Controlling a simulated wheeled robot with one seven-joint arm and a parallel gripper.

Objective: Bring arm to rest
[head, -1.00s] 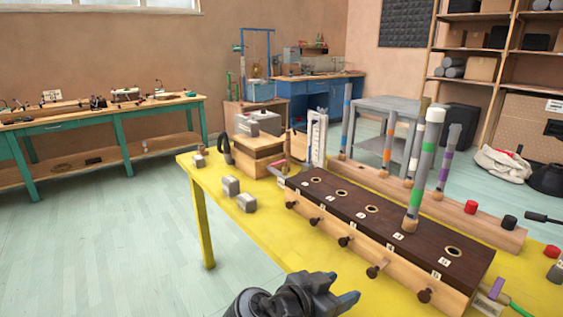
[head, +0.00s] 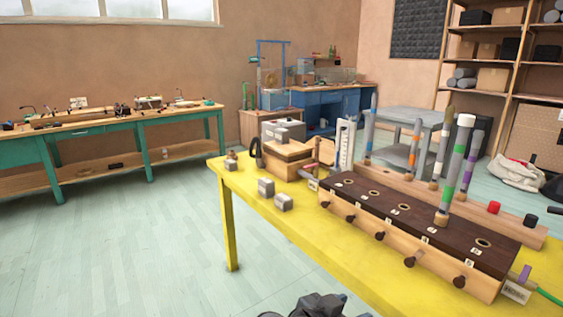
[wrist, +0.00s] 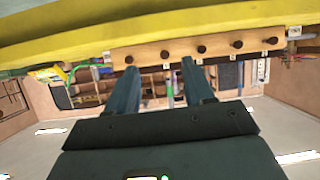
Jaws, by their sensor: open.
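My gripper (wrist: 156,82) is open and empty in the wrist view, its two dark fingers apart with the wooden box beyond them. In the head view only a dark part of my gripper (head: 318,305) shows at the bottom edge, and its fingertips cannot be made out. It is in front of the yellow table (head: 300,232), apart from it. The dark-topped wooden box (head: 408,208) stands on the table with a row of holes and dark knobs. A grey tube with a green band and white cap (head: 455,165) stands upright in one hole.
Behind the box, a wooden rack (head: 480,208) holds several banded tubes. Grey blocks (head: 266,187) and a wooden case (head: 282,163) sit on the table's left part. A green workbench (head: 100,130) stands at the left wall. The floor (head: 120,250) left of the table is clear.

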